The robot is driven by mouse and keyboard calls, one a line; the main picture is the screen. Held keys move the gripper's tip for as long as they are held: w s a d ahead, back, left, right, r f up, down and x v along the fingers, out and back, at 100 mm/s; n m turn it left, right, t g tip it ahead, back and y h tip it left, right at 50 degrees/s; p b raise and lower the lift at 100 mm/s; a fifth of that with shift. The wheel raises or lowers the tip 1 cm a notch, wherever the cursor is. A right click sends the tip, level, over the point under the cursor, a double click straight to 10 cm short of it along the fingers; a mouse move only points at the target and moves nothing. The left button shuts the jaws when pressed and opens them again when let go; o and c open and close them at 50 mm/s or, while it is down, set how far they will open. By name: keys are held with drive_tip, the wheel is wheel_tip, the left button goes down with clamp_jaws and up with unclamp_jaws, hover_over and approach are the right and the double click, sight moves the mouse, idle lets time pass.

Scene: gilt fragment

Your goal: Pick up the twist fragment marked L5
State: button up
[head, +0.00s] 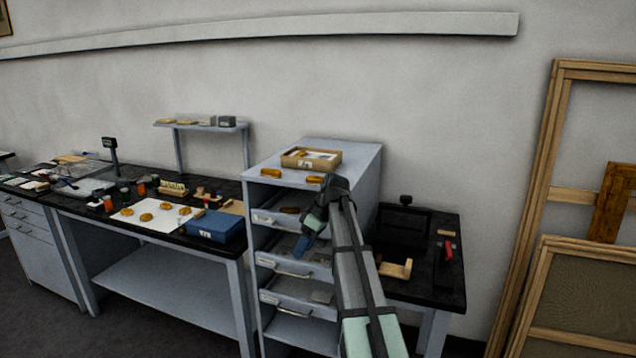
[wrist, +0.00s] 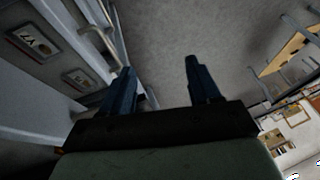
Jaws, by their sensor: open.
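No mark L5 can be read, so I cannot tell which piece is the twist fragment. Small gilt pieces lie on the drawer cabinet's top, one at the left (head: 271,172) and one at the front (head: 315,179). More gilt pieces (head: 146,217) lie on a white sheet on the long bench. A dark brown piece (head: 289,210) shows in the cabinet's upper drawer.
The drawer cabinet (head: 360,165) has several drawers pulled out; two labelled fronts (wrist: 38,43) show close by in the wrist view. A blue box (head: 215,226) is to the left. A dark bench (head: 440,275) is to the right.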

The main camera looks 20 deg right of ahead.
drive_tip(key=w+d+r+n+t, duration=0.1)
drive_tip(key=d+r, duration=0.1)
drive_tip(key=r, duration=0.6)
drive_tip(key=d+r+n, duration=0.1)
drive_tip(key=d+r, duration=0.1)
drive_tip(key=r, duration=0.5)
drive_tip(key=h, duration=0.1)
approach(319, 176)
drive_tip(key=shift+m+t, duration=0.3)
drive_tip(key=shift+t, duration=0.1)
drive_tip(key=a+f, duration=0.2)
drive_tip(key=f, duration=0.1)
drive_tip(key=shift+w+a+f, duration=0.1)
drive_tip(key=shift+w+f, duration=0.05)
drive_tip(key=shift+f, duration=0.1)
drive_tip(key=shift+d+x, duration=0.2)
drive_tip(key=shift+x, duration=1.05)
drive_tip(key=shift+d+x, duration=0.2)
drive_tip(key=shift+x, duration=1.1)
drive_tip(key=shift+f, duration=0.15)
drive_tip(key=shift+c, duration=0.4)
drive_tip(key=c, duration=1)
drive_tip(key=shift+c, duration=0.2)
